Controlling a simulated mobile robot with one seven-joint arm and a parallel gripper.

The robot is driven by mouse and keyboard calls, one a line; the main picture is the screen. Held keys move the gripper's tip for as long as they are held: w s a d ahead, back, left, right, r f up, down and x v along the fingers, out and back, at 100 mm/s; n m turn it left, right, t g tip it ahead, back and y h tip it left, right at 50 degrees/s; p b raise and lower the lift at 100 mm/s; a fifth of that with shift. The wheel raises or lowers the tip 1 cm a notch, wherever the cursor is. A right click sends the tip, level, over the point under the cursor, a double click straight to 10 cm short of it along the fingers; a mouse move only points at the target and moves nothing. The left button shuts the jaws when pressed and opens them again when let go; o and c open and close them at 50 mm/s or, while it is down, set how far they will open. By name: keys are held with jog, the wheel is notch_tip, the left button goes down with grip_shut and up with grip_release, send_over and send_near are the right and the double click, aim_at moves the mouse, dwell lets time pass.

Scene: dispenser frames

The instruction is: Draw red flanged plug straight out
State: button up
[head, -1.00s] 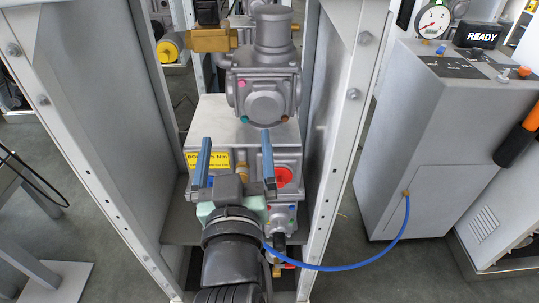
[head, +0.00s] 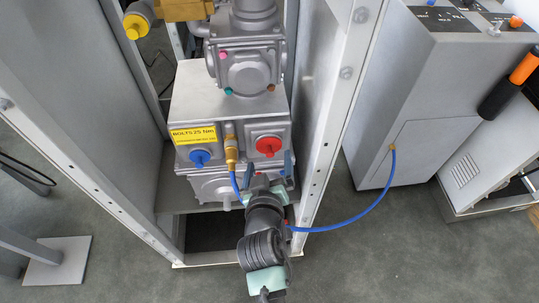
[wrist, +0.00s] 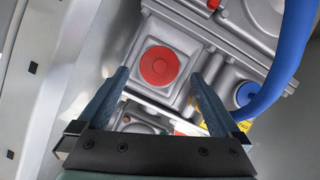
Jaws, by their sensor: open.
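The red flanged plug (head: 268,146) sits in a raised square port on the right of the grey block's front face. In the wrist view the plug (wrist: 159,66) shows as a red disc, seen nearly face-on, with a smaller circle at its centre. My gripper (head: 270,173) is just below and in front of the plug in the head view. In the wrist view my gripper (wrist: 160,76) is open, its blue fingers on either side of the plug's port with nothing between them. A gap to the plug seems to remain; its depth is unclear.
A blue plug (head: 200,158) sits left on the same block, under a yellow label (head: 194,135). A blue hose (head: 345,224) runs from a brass fitting (head: 231,155) between the plugs, passes behind my arm and reaches the cabinet (head: 400,100). White frame posts (head: 335,120) stand close on both sides.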

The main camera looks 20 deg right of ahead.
aim_at(270, 155)
jog(key=shift+b+x, duration=0.3)
jog(key=shift+x, duration=1.85)
jog(key=c, duration=1.2)
jog(key=shift+s+a+p, duration=0.15)
jog(key=shift+s+a, duration=0.1)
jog(key=shift+s, duration=0.65)
jog(key=shift+s+a+p, duration=0.1)
jog(key=shift+s+a, duration=0.2)
jog(key=shift+s, duration=0.6)
jog(key=shift+s+a+p, duration=0.15)
jog(key=shift+s+a, duration=0.1)
jog(key=shift+s, duration=0.7)
